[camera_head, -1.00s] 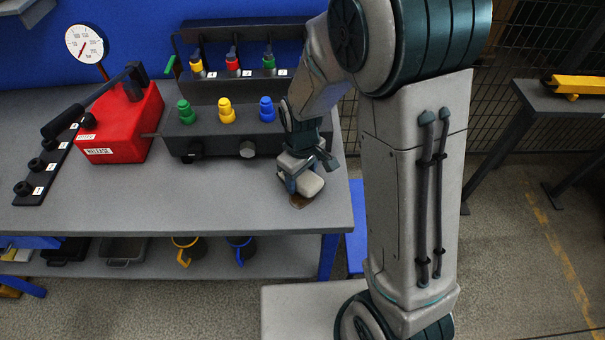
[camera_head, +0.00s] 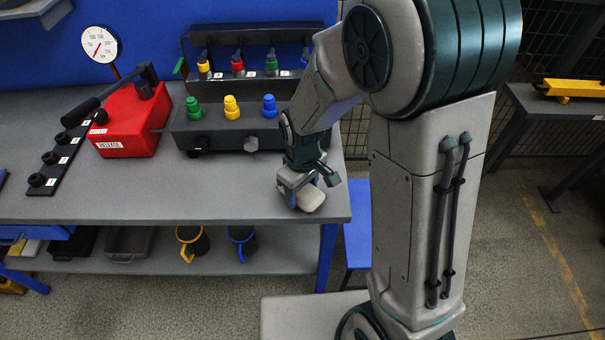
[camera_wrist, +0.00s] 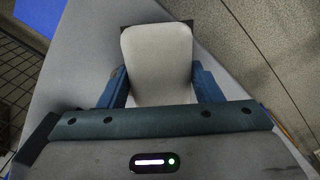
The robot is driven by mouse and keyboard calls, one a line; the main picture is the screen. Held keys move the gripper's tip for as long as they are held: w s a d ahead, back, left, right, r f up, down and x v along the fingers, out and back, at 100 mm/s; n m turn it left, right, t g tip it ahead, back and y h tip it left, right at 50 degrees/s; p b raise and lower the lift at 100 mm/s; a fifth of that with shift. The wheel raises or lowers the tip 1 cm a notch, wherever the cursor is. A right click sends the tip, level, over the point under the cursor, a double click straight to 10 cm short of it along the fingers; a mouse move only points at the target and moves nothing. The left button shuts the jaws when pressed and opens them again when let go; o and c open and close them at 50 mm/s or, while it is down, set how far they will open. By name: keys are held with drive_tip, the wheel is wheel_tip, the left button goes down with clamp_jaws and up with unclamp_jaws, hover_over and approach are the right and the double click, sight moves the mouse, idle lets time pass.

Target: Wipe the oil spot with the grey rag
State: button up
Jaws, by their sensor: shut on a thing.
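The grey rag (camera_head: 312,199) is a pale, rounded pad close to the bench top near its front right corner. It also fills the upper middle of the wrist view (camera_wrist: 157,62). My gripper (camera_head: 300,190) is shut on the rag, with one blue finger on each side of it. The oil spot does not show in the head view. A thin dark edge shows beyond the far end of the rag in the wrist view; I cannot tell if it is the spot. Whether the rag presses on the bench is not clear.
The grey bench (camera_head: 170,207) is bare left of my gripper. Behind it stand a dark fixture (camera_head: 222,135) with coloured knobs and a red pump (camera_head: 128,120) with a black handle. A lower shelf holds trays and mugs. A mesh fence and another table are at right.

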sight(303, 190)
drive_tip(key=shift+r+p, duration=1.95)
drive_tip(key=shift+r, duration=1)
drive_tip(key=shift+s+f, duration=0.1)
